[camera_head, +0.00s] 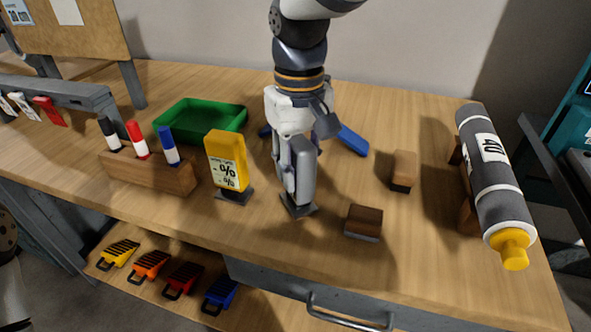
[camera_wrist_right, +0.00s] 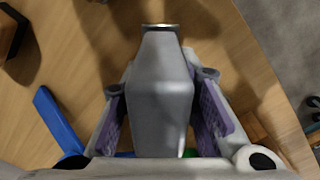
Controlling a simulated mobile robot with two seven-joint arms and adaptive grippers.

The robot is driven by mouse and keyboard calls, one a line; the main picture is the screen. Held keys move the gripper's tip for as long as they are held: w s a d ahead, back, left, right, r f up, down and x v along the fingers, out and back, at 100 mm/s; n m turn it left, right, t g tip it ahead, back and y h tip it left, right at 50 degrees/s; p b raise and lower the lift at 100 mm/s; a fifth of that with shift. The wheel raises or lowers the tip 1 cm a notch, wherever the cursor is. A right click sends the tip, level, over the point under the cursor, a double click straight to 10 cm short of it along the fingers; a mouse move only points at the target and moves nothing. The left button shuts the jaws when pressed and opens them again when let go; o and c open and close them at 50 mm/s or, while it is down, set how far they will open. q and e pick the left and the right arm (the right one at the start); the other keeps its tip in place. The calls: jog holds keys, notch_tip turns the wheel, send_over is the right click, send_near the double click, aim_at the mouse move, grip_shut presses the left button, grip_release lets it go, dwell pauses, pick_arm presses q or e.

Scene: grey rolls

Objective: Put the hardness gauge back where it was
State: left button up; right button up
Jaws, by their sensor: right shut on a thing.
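A grey device (camera_head: 303,170), which looks like the hardness gauge, stands upright at the middle of the bench. My right gripper (camera_head: 292,165) comes down from above and is shut on it. In the right wrist view, the gauge (camera_wrist_right: 162,95) fills the space between the purple finger pads of my right gripper (camera_wrist_right: 165,110). The gauge's lower end is at a small dark base (camera_head: 299,208) on the bench. I cannot tell whether it rests fully in that base. My left gripper is not in view.
A yellow meter (camera_head: 226,160) stands close to the left, beside a wooden marker block (camera_head: 150,173). A green tray (camera_head: 200,118) and a blue object (camera_head: 352,140) lie behind. Two wooden-backed blocks (camera_head: 363,221) (camera_head: 403,170) and a large grey roll (camera_head: 490,170) are to the right.

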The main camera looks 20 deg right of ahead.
jog(key=shift+f, duration=0.85)
jog(key=shift+r, duration=0.1)
jog(key=o, duration=1.1)
jog(key=shift+c, duration=0.2)
notch_tip(320, 180, up, 12)
jog(key=shift+p, duration=0.3)
